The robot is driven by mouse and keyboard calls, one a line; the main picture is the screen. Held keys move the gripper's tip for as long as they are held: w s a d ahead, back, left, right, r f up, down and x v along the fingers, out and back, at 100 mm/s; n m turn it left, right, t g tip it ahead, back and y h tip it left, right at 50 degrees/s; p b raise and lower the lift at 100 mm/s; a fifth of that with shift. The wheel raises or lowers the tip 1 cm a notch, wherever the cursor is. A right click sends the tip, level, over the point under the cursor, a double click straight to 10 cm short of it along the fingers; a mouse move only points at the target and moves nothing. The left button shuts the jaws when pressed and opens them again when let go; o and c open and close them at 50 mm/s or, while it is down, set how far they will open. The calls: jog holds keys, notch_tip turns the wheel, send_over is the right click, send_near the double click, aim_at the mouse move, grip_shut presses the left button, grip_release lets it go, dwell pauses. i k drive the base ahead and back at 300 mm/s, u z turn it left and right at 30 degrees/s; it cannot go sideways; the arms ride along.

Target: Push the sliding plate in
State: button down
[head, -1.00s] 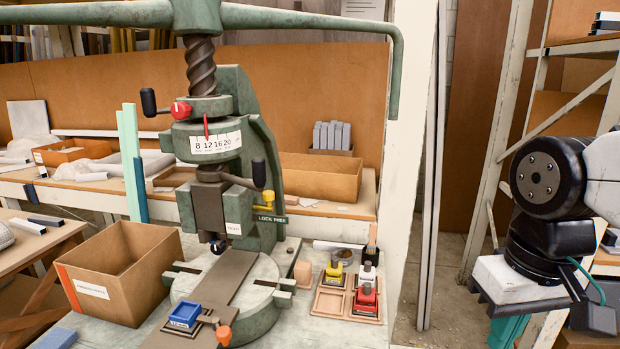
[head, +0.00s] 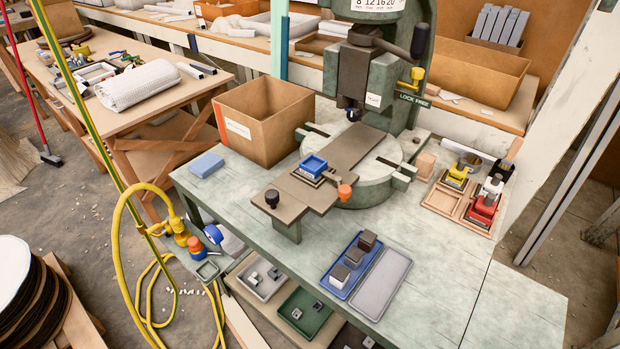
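The sliding plate (head: 352,147) is a long brown-grey strip running from under the press ram out over the front of the round base. Its near end carries a black knob (head: 272,198), and an orange knob (head: 344,191) sits at its right side. A blue die block (head: 313,167) sits on the near part of the plate, out in front of the ram (head: 352,113). The fly press (head: 378,75) is green, with its top out of view. My gripper is not in view now.
A cardboard bin (head: 264,122) stands left of the plate. A blue tray with blocks (head: 350,264) and a grey tray (head: 380,284) lie at the bench front. Wooden nests with yellow, white and red dies (head: 462,201) are at right. A yellow hose (head: 128,222) hangs at left.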

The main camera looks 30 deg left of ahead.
aim_at(288, 196)
jog(key=k, duration=1)
jog(key=u, duration=1.7)
jog(key=i, duration=0.95)
jog(key=z, duration=1.4)
